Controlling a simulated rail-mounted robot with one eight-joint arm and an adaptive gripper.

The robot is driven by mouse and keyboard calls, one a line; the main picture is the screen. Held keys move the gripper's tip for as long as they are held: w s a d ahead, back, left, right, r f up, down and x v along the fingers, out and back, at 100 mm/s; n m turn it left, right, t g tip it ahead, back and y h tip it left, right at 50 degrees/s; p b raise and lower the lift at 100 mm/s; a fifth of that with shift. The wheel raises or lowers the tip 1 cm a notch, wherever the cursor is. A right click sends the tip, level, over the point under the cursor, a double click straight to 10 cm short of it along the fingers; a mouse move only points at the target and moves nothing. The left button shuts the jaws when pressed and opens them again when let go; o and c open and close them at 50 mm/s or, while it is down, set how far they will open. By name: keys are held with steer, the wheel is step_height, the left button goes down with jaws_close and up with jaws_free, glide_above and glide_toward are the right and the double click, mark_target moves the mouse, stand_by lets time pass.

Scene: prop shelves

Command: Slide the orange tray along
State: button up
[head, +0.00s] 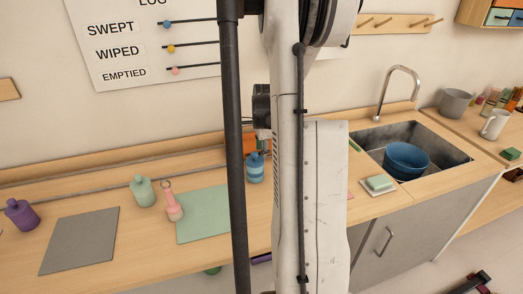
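I cannot make out an orange tray for certain. A small orange patch (264,143) shows at the back of the counter, mostly hidden behind my arm, and I cannot tell what it belongs to. My arm and a dark pole cross the middle of the head view from top to bottom.
A blue bowl (405,160) sits in the sink (445,153) at right.

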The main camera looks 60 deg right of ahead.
mark_target(231, 153)
step_height(231, 153, up, 12)
steer(key=s+a, duration=0.1)
steer(key=shift+s+a, duration=0.25)
steer(key=shift+s, duration=0.05)
steer(key=shift+f, duration=0.1)
steer(key=c, duration=0.3)
steer(key=shift+w+d+f, duration=0.15)
steer(key=shift+w, duration=0.25)
steer(key=shift+c, duration=1.4)
steer(key=w+d+f+y, duration=0.1)
steer(key=w, duration=0.2)
steer(key=w+d+f+y+b, duration=0.1)
steer(key=w+f+y, duration=0.1)
steer(key=w, duration=0.2)
steer(key=w+d+f+t+y+b, duration=0.1)
steer(key=w+f, duration=0.1)
steer(key=w, duration=0.2)
steer(key=shift+f+y, duration=0.1)
steer(key=shift+y, duration=0.3)
jaws_close()
steer(key=x, duration=1)
steer(key=shift+w, duration=0.1)
